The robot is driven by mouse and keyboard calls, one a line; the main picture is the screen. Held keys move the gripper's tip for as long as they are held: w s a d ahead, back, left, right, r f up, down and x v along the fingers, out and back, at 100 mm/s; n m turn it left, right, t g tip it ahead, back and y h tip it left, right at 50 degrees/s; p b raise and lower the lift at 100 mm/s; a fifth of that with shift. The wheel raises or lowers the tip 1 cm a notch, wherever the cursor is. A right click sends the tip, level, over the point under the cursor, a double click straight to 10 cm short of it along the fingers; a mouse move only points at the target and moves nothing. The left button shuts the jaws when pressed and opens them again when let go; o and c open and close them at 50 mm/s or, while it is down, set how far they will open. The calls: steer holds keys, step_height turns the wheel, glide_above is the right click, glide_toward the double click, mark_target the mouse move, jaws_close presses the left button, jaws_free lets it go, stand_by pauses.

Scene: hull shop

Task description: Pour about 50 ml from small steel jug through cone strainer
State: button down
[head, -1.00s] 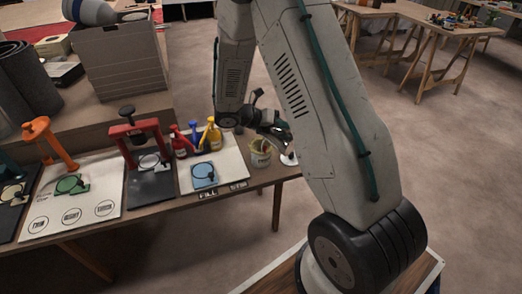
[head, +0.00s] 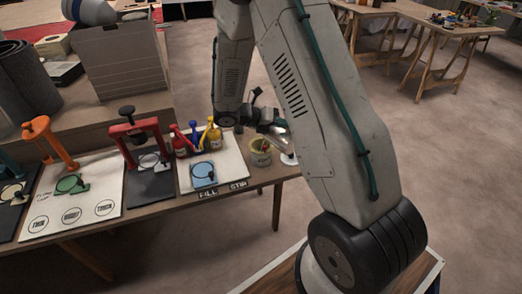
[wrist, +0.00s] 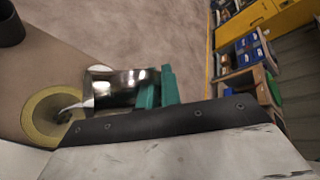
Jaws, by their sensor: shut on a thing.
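My gripper (head: 274,128) is at the right end of the bench in the head view, partly hidden by my arm. In the wrist view its teal fingers (wrist: 157,88) are shut on the shiny small steel jug (wrist: 122,86). The jug lies across the wrist view with its open end toward the left, beside a yellow-rimmed round vessel (wrist: 29,122). A thin pale streak runs from the jug's end toward this vessel; I cannot tell whether it is spout or liquid. The head view shows a cream pot (head: 260,154) just below my gripper. I cannot clearly make out the cone strainer.
A white board (head: 229,172) with a blue disc, and red, blue and yellow bottles (head: 213,136) behind it, lie left of the pot. A red press (head: 138,134) stands further left. A dark cylinder (wrist: 11,24) shows in the wrist view. Floor is open beyond the bench.

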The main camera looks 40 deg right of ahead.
mark_target(292, 137)
steer(key=shift+w+a+r+n+h, duration=0.1)
steer(key=shift+w+r+n+h, duration=0.2)
steer(key=shift+w, duration=0.15)
stand_by(0.9)
steer(key=s+f, duration=0.1)
steer(key=s, duration=0.1)
steer(key=s+m+t+y, duration=0.1)
steer(key=s+d+f+m, duration=0.1)
steer(key=s, duration=0.1)
steer(key=shift+s+f+t+y, duration=0.3)
steer(key=shift+t, duration=0.1)
steer(key=shift+w+a+f, duration=0.1)
steer(key=shift+w+f, duration=0.05)
steer(key=shift+f, duration=0.05)
steer(key=shift+s+f+m+t+y, duration=0.4)
steer(key=shift+s+f+t, duration=0.1)
steer(key=shift+t, duration=0.1)
steer(key=s+d+f+m+t+y+b, duration=0.1)
steer(key=s+f+m+t, duration=0.1)
steer(key=f+t, duration=0.2)
steer(key=s+d+f+m+t+b, duration=0.1)
steer(key=f+t, duration=0.4)
steer(key=f, duration=0.6)
steer(key=shift+s+m+y+b, duration=0.4)
steer(key=shift+s+m+b, duration=0.2)
steer(key=shift+s+m, duration=0.7)
steer(key=shift+s, duration=0.1)
